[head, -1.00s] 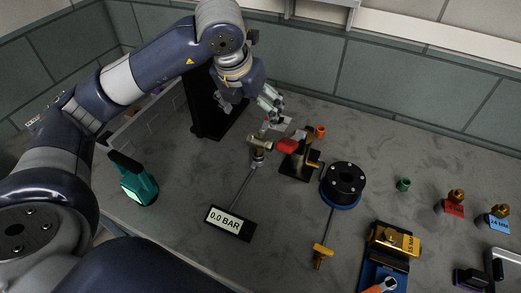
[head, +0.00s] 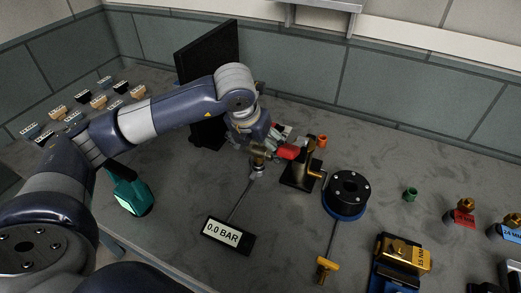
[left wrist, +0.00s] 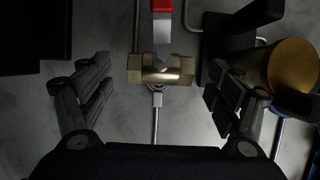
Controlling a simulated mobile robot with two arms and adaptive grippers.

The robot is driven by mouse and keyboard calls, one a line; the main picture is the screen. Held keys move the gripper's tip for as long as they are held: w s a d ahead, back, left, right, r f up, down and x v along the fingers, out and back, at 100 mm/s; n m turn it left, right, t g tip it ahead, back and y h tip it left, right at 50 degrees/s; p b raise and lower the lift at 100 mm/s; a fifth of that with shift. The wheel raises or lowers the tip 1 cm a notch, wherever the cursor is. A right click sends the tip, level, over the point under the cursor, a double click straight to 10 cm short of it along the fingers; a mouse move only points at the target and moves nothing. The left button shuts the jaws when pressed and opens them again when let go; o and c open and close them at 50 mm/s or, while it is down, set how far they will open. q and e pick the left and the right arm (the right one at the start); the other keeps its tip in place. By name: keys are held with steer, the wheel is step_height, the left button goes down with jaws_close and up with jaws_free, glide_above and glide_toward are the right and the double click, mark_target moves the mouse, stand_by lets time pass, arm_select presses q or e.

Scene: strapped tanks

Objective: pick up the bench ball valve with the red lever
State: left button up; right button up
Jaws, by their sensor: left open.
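The bench ball valve (head: 257,151) has a brass body and a red lever (head: 288,152). It stands at the middle of the bench in the head view. In the left wrist view the brass valve body (left wrist: 161,70) lies between my open fingers, apart from both, with the red lever (left wrist: 162,6) at the top edge. My left gripper (left wrist: 155,95) is open and empty. In the head view my left gripper (head: 272,138) is just behind the valve, partly hidden by it. My right gripper is not in view.
A black stand with a brass part (head: 299,172) is close to the right of the valve. A black round flange (head: 346,193), a 0.0 BAR gauge (head: 228,234) and a teal device (head: 133,196) stand around it. A black panel (head: 207,55) rises behind my left arm.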

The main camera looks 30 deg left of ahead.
mark_target(259, 147)
arm_select(q)
steer(key=shift+p+x, duration=0.3)
steer(key=shift+x, duration=1.45)
steer(key=shift+s, duration=0.1)
steer(key=c, duration=1.4)
steer(key=shift+o, duration=0.2)
steer(key=shift+r, duration=0.15)
